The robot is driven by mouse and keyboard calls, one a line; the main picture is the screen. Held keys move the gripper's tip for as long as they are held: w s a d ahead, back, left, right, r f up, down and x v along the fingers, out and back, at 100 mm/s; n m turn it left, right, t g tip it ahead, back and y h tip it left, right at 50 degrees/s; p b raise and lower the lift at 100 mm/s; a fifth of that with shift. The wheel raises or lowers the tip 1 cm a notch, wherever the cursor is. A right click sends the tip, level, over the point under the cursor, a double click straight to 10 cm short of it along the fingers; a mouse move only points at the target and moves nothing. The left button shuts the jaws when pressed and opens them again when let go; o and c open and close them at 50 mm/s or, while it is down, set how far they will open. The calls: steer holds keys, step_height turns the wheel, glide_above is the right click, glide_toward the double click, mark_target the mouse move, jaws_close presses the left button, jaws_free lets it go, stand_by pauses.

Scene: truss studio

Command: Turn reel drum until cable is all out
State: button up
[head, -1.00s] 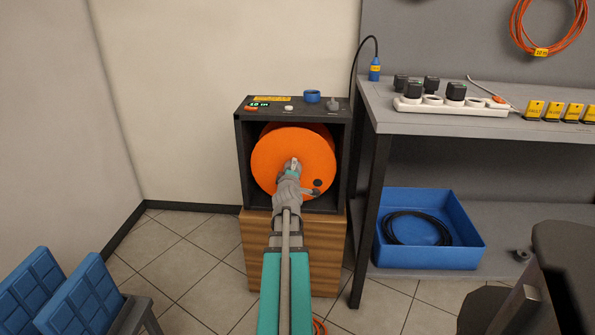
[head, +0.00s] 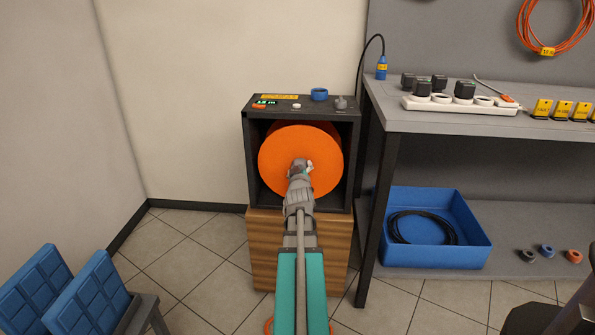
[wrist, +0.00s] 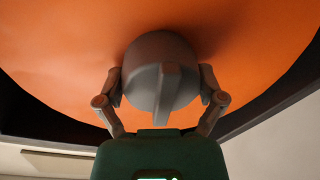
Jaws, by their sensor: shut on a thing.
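The orange reel drum (head: 292,142) sits face-on inside a dark open-fronted housing (head: 251,165). My gripper (head: 302,168) reaches the lower middle of its face. In the wrist view my gripper (wrist: 160,82) has one finger on each side of a grey round knob (wrist: 155,62) with a raised ridge, and is shut on it. The drum face (wrist: 60,60) fills the view behind the knob. A small lit green display (head: 266,103) is on the housing top; its digits are hard to read. A bit of orange cable (head: 268,325) shows on the floor beside my arm.
The housing stands on a wooden box (head: 265,235). A grey workbench (head: 400,125) with a power strip stands close at right, a blue tray (head: 440,265) on its lower shelf. Tiled floor lies clear between.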

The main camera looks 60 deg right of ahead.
steer(key=shift+r+m, duration=0.1)
steer(key=shift+m, duration=0.4)
steer(key=o, duration=1)
steer(key=shift+s, duration=0.1)
steer(key=shift+a, duration=0.1)
steer(key=shift+v, duration=3.7)
